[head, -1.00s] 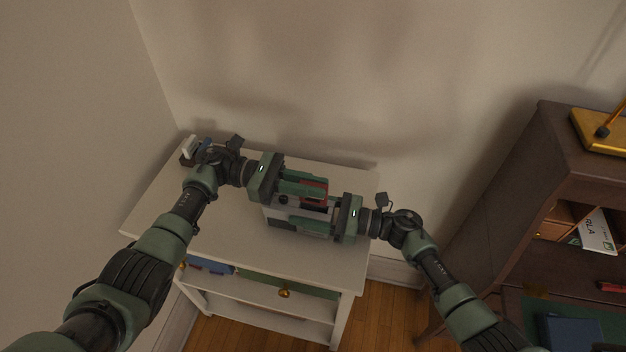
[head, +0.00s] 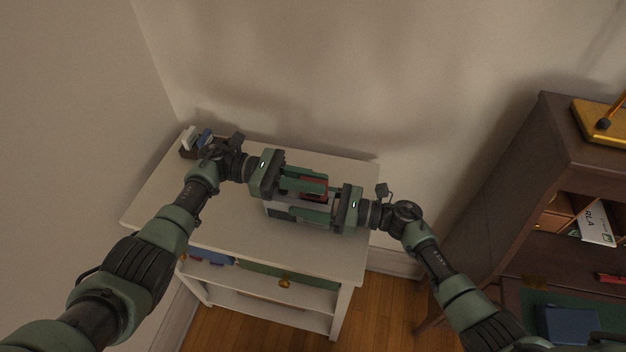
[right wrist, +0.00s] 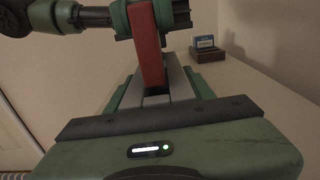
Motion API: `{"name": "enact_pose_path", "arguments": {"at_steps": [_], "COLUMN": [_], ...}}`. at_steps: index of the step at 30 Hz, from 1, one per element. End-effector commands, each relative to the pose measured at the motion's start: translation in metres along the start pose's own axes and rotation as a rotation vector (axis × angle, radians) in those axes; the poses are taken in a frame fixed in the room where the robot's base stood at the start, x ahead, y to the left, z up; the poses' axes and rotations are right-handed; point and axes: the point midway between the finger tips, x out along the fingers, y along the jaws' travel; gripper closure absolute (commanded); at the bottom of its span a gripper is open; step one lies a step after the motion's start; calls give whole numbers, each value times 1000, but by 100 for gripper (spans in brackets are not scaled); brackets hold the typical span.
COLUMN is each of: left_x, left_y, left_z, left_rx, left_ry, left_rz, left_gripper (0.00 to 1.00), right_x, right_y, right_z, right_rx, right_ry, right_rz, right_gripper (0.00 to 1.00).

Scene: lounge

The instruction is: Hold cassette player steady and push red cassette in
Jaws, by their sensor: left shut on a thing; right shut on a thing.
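The cassette player (head: 283,209), a grey-white box, stands on the white cabinet top. My right gripper (head: 318,213) is shut on it from the right, one finger along each long side; the fingers (right wrist: 158,88) also flank it in the right wrist view. The red cassette (head: 313,186) is upright above the player, and my left gripper (head: 305,183) is shut on it from the left. In the right wrist view the red cassette (right wrist: 149,45) stands over a dark slot in the player's top (right wrist: 178,85). Much of it sticks up; whether its lower edge is inside the slot is unclear.
A small dark holder (head: 187,152) with blue and white cassettes stands at the cabinet's back left. The cabinet top (head: 165,205) is otherwise clear. Walls are behind and at left. A dark wooden desk (head: 520,180) stands at right.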

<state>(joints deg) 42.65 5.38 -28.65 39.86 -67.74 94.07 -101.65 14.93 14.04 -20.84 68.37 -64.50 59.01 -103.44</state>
Motion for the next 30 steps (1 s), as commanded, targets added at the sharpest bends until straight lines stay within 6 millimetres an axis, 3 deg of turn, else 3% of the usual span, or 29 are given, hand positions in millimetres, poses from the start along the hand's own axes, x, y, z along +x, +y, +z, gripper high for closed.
{"name": "enact_pose_path", "arguments": {"at_steps": [30], "left_x": [1], "left_y": [0], "left_z": [-12], "left_rx": [2], "left_ry": [-1], "left_rz": [-1], "left_gripper": [100], "right_x": [0], "right_y": [0], "right_z": [0], "right_rx": [0], "right_ry": [0], "right_rz": [-1], "right_gripper": [100]}}
